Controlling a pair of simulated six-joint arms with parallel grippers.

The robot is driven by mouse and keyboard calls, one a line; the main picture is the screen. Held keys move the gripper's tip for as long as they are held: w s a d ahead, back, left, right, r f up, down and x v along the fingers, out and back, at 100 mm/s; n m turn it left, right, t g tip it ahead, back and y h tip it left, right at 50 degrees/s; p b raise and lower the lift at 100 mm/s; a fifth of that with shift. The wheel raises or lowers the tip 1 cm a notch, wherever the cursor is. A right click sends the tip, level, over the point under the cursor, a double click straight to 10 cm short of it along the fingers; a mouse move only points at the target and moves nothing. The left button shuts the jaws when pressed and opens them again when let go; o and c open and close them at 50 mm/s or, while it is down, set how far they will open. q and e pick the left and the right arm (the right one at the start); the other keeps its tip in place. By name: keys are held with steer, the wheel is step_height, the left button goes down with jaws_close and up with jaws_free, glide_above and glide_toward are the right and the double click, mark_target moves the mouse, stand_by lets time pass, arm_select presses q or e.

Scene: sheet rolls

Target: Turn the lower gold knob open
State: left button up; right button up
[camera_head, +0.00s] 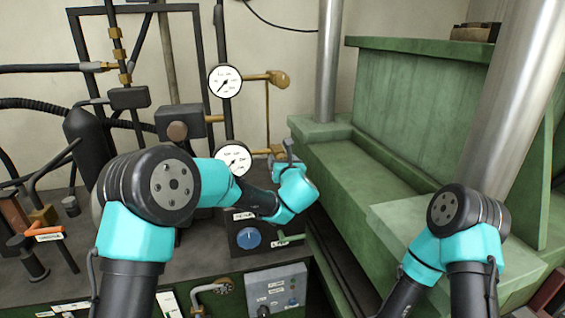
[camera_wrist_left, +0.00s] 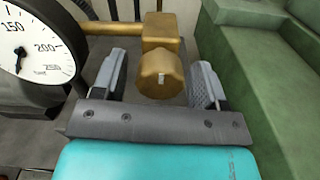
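The lower gold knob (camera_wrist_left: 160,80) sits at the end of a gold fitting and has a pale mark on its face. In the left wrist view my left gripper (camera_wrist_left: 160,64) is open, with one finger on each side of the knob and a visible gap to both. In the head view the left gripper (camera_head: 288,152) is beside the lower gauge (camera_head: 234,158) and hides most of the lower knob. The upper gold knob (camera_head: 280,79) is in clear view beside the upper gauge (camera_head: 225,81). My right gripper is outside the frames.
A green machine frame (camera_head: 340,170) with steel columns (camera_head: 329,60) stands right of the knobs. A blue dial (camera_head: 248,238) and a grey switch box (camera_head: 275,288) lie below my left arm. Black hoses and pipes (camera_head: 40,68) crowd the left side.

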arm_select(q)
steer(key=c, duration=0.8)
steer(key=shift+n, duration=0.4)
steer(key=n, duration=1.2)
steer(key=shift+n, duration=0.3)
steer(key=n, duration=0.4)
steer(key=shift+n, duration=0.3)
